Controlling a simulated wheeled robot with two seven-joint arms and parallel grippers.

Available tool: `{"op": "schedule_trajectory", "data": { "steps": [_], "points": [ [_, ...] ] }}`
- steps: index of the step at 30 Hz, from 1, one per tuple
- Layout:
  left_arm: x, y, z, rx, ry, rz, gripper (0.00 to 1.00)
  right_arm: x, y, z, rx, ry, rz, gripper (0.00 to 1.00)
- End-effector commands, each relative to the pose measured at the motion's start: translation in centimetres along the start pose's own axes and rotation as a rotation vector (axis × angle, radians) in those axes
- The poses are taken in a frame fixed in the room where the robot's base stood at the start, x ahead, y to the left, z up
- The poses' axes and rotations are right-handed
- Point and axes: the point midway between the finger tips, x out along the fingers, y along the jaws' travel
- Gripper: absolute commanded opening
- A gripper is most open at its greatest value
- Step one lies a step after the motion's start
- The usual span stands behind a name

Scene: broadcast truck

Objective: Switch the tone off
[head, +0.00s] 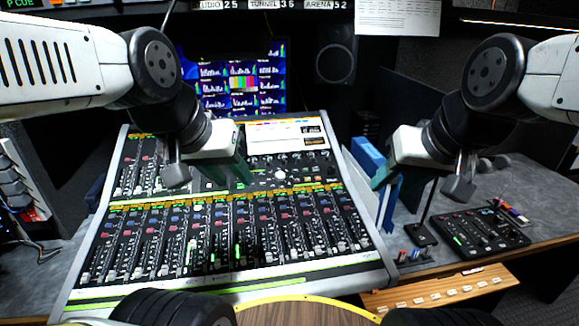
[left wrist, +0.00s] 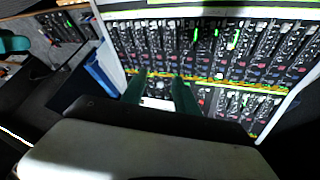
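The large mixing console (head: 310,272) fills the middle of the head view, with rows of faders, knobs and small buttons. A round, pale knob (head: 280,175) sits on its upper right part. I cannot tell which control is the tone switch, or its state. My left gripper (head: 243,170) is over the console's upper middle, just left of that knob. In the left wrist view its two green fingers (left wrist: 158,92) stand apart with nothing held. My right gripper (head: 382,176) is beyond the console's right edge, by a blue object; its finger gap is unclear.
A small black control box (head: 470,232) with a green light lies on the grey desk at right. A blue upright object (head: 368,158) stands beside the console. A monitor (head: 240,82) with coloured meters is behind. A wooden strip with labelled buttons (head: 440,291) lies in front.

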Motion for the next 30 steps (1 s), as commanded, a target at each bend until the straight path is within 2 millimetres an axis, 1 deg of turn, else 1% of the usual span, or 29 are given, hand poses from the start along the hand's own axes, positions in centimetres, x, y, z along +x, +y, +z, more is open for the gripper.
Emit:
{"op": "schedule_trajectory", "data": {
  "steps": [11, 12, 17, 30],
  "points": [
    [0.00, 0.00, 0.00, 0.000, 0.000, 0.000, 0.36, 0.00, 0.00, 0.00, 0.000, 0.000, 0.000, 0.40],
    [0.00, 0.00, 0.00, 0.000, 0.000, 0.000, 0.32, 0.00, 0.00, 0.00, 0.000, 0.000, 0.000, 0.40],
    [0.00, 0.00, 0.00, 0.000, 0.000, 0.000, 0.01, 0.00, 0.00, 0.00, 0.000, 0.000, 0.000, 0.40],
    [0.00, 0.00, 0.00, 0.000, 0.000, 0.000, 0.00, 0.00, 0.00, 0.00, 0.000, 0.000, 0.000, 0.40]
  ]
}}
